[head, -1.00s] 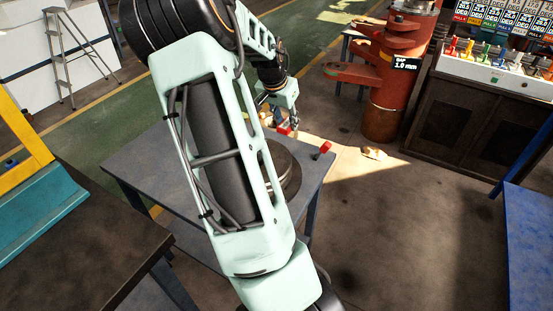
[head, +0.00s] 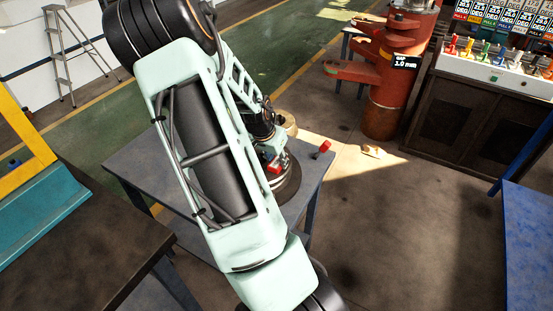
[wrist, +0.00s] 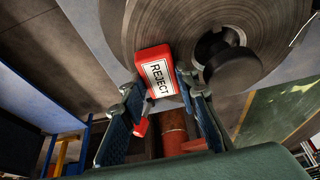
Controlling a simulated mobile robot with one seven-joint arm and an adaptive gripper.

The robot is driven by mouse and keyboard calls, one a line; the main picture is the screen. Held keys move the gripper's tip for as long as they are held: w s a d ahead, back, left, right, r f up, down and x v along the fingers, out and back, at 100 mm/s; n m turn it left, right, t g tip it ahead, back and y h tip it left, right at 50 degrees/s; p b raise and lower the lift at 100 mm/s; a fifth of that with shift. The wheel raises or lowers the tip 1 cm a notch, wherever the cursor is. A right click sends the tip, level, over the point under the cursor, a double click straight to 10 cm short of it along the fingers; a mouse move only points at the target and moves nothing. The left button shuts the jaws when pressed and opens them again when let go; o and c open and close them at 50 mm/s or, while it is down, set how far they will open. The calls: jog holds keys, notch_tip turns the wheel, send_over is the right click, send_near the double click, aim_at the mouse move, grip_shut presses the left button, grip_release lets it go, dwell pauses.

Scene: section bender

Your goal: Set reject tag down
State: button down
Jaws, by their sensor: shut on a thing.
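The reject tag (wrist: 155,68) is a red block with a white label reading REJECT. In the wrist view my gripper (wrist: 164,84) has its two blue fingers closed on it, one at each side. In the head view the tag (head: 274,167) shows as a small red piece below my gripper, which is partly hidden by my arm. Behind the tag in the wrist view is a large grey disc (wrist: 133,32) with a dark round knob. In the head view the disc (head: 290,186) rests on the grey table. I cannot tell whether the tag touches it.
The grey table (head: 143,160) holds the disc and a small red object (head: 321,149) near its right corner. A red-brown column (head: 382,100) stands behind. A dark bench (head: 80,235) is at left and a blue table (head: 527,240) at right.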

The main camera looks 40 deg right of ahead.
jog(key=shift+f, duration=0.1)
jog(key=c, duration=1.8)
grip_release()
jog(key=shift+o, duration=0.2)
jog(key=shift+a+r, duration=0.15)
jog(key=shift+r, duration=0.35)
jog(key=p+v, duration=0.1)
jog(key=v, duration=1)
jog(key=shift+p, duration=0.4)
jog(key=shift+r, duration=0.1)
